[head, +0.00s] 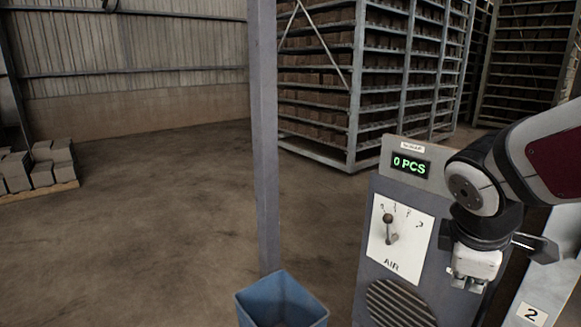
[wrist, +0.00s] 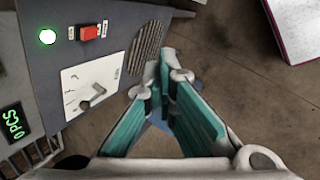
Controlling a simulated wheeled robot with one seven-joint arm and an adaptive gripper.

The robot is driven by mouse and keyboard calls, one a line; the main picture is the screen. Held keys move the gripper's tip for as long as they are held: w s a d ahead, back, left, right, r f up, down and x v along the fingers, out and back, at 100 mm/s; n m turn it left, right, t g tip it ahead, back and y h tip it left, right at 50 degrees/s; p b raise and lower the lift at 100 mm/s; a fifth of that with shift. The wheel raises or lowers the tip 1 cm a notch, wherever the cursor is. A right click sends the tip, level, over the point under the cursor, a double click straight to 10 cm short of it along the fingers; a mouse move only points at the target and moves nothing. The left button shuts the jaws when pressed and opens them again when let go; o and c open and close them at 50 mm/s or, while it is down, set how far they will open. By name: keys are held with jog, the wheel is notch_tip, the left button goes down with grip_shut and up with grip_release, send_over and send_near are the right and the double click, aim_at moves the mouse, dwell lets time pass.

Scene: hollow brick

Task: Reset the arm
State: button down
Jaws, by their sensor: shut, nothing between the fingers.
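My gripper (head: 472,283) hangs at the right of the head view, pointing down beside the grey control cabinet (head: 365,265). In the wrist view, the two teal-padded fingers (wrist: 168,72) meet at their tips with nothing between them. The cabinet's air lever (head: 390,230) sits on a white scale plate, apart from the gripper. The lever also shows in the wrist view (wrist: 97,90). The green display (head: 410,166) reads 0 PCS.
A blue bin (head: 262,298) stands on the floor left of the cabinet, by a grey post (head: 264,140). The wrist view shows a lit green button (wrist: 47,37) and a red switch (wrist: 89,33). Brick racks (head: 385,75) stand behind. Floor at left is open before a brick pallet (head: 40,188).

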jog(key=s+a+r+m+y, duration=0.2)
jog(key=s+a+m+y, duration=0.2)
jog(key=s+a+m, duration=0.5)
jog(key=s+m, duration=0.2)
jog(key=s, duration=0.2)
jog(key=shift+r+t, duration=0.3)
jog(key=shift+r, duration=0.1)
jog(key=shift+s, duration=0.1)
